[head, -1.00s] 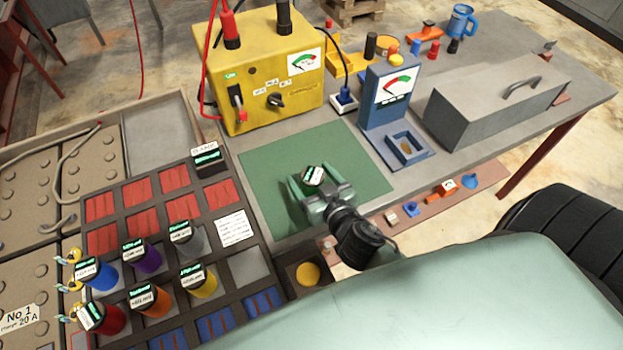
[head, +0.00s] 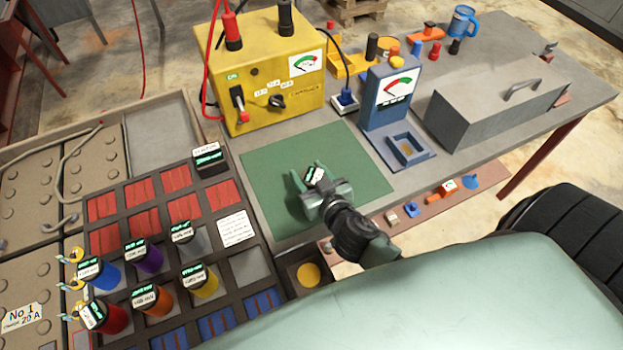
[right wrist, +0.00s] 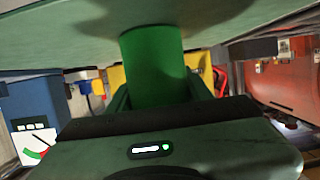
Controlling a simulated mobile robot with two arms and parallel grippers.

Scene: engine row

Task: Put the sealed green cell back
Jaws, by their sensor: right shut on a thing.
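My right gripper (head: 312,182) is shut on the green cell (right wrist: 155,68), a plain green cylinder in the right wrist view. The rack (head: 135,180) at left holds blue (head: 104,274), purple (head: 150,260), grey (head: 194,242), red (head: 108,317), orange (head: 154,301) and yellow (head: 205,284) cells. My left gripper is out of view.
A yellow charger box (head: 262,75) stands behind the mat. A blue meter stand (head: 385,105) and a grey toolbox (head: 490,110) stand to the right. A square holder with a yellow disc (head: 308,273) is at the rack's right edge. The rack has several open red, blue and grey compartments.

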